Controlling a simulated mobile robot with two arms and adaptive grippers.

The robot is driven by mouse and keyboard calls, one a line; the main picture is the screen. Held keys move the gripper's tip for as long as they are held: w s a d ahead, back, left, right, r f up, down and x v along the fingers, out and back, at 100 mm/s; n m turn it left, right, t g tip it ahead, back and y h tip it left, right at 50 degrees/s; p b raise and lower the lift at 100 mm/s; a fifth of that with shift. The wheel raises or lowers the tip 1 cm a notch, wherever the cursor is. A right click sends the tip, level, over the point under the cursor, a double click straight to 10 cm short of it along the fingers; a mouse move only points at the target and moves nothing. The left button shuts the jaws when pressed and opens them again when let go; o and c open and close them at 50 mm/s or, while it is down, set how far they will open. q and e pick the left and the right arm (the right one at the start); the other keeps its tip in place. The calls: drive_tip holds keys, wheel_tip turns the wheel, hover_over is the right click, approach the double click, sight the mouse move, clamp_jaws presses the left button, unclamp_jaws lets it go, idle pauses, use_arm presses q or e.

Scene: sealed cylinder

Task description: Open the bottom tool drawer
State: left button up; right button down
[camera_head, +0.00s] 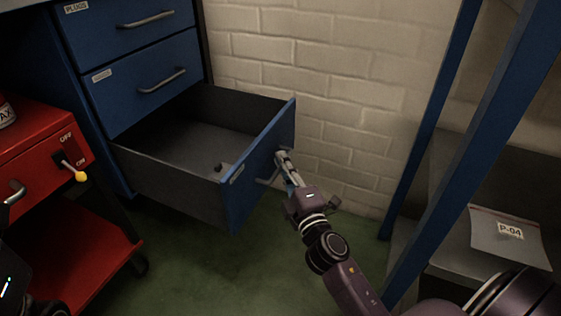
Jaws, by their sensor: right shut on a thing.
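The bottom tool drawer (262,155) of the blue cabinet is pulled well out, with its dark grey inside showing. A small dark item (218,167) lies on its floor near the front. My right gripper (284,166) is at the outer face of the drawer front, shut on the drawer handle (268,176); the gripper hides part of the handle. My left gripper is not clearly in view; only a dark part of my left arm shows at the lower left edge.
Two upper drawers (141,82) with grey handles are closed. A red cart (75,210) with a yellow-tipped ON/OFF switch (79,174) stands at left. A blue-post shelf (440,150) holding a sheet marked P-04 (510,238) stands at right. Green floor is clear below the drawer.

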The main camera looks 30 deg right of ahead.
drive_tip(key=shift+f, duration=0.1)
drive_tip(key=c, duration=2.3)
unclamp_jaws()
drive_tip(key=shift+s, duration=0.1)
drive_tip(key=s, duration=0.4)
drive_tip(key=s+a+f, duration=0.1)
drive_tip(key=s, duration=0.2)
drive_tip(key=shift+s, duration=0.1)
